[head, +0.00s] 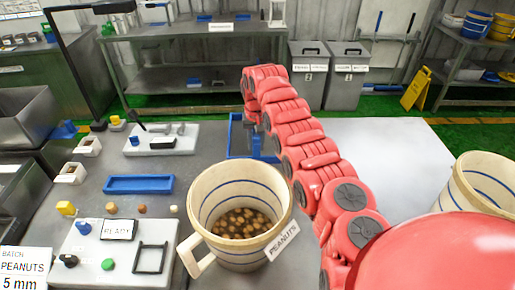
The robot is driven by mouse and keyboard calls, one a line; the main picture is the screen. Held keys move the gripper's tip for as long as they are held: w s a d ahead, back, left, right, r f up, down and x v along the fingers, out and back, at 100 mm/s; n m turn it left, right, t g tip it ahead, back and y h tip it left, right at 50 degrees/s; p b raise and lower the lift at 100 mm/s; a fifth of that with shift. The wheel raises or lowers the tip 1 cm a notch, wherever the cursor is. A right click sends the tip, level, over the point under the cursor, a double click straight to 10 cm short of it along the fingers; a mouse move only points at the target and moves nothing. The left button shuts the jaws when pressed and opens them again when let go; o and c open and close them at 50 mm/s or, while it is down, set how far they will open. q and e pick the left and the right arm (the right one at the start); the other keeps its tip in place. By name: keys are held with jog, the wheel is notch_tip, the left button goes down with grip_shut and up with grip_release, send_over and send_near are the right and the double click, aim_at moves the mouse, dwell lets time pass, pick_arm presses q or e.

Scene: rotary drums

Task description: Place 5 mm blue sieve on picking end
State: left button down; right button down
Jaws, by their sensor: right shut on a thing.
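My right arm reaches from the lower right to the middle of the head view. Its gripper (262,136) is at the far end, small and partly hidden by the arm links. It is shut on a blue framed piece, which looks like the blue sieve (236,138). The sieve is behind the peanut container, and its right part is hidden by my arm. I cannot tell whether it touches the surface beneath. A sign (24,268) at lower left reads "Batch Peanuts 5 mm". My left gripper is not in view.
A cream container of peanuts (211,190) stands in front of the sieve. A panel with a "READY" display (85,250) and a blue tray (138,184) lie to its left. Another cream container (462,190) stands at right. The pale table right of my arm (395,150) is clear.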

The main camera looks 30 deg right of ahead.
notch_tip(320, 180, down, 3)
jog(key=shift+f+p, duration=0.1)
jog(key=shift+p, duration=0.35)
jog(key=shift+f, duration=0.2)
jog(key=c, duration=0.6)
grip_release()
jog(key=shift+r, duration=0.1)
jog(key=r+b, duration=0.1)
jog(key=r, duration=0.4)
jog(key=r+b, duration=0.1)
jog(key=r, duration=0.5)
jog(key=shift+s+a+b, duration=0.15)
jog(key=shift+s+b, duration=0.05)
jog(key=shift+b, duration=0.15)
jog(key=shift+s+r, duration=0.1)
jog(key=shift+r, duration=0.3)
